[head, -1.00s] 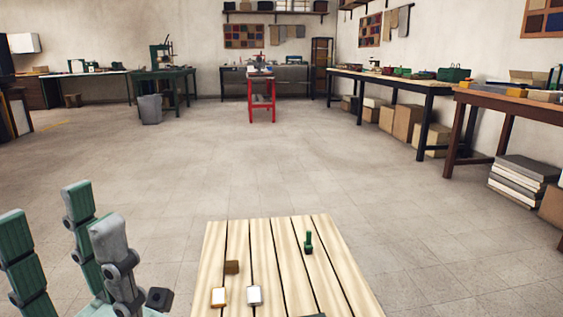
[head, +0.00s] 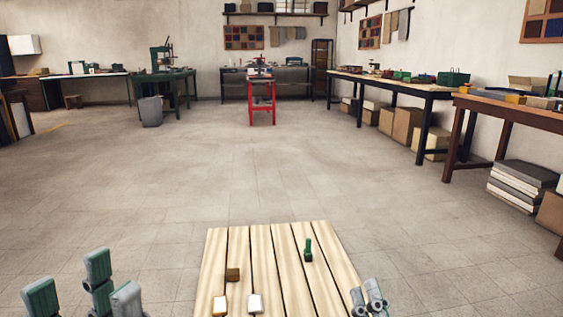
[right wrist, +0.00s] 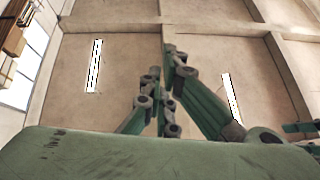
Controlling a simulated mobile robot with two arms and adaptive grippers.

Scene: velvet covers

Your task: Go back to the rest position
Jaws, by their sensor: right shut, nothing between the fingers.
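My left gripper (head: 84,290) is low at the left of the head view, left of the slatted wooden table. Its green and grey fingers stand apart with nothing seen between them. My right gripper (head: 368,299) is at the table's right edge in the head view, its fingers close together and empty. In the right wrist view the same gripper (right wrist: 167,75) points up toward the ceiling, its fingers meeting with nothing held. Both grippers are clear of the small objects on the table. The lower parts of both arms are out of the head view.
The slatted table (head: 262,240) carries a brown block (head: 232,275), a yellow-sided white block (head: 220,305), a white block (head: 255,303) and a green upright piece (head: 308,251). Open floor (head: 200,180) lies beyond. Workbenches and a red stool (head: 262,100) stand far off.

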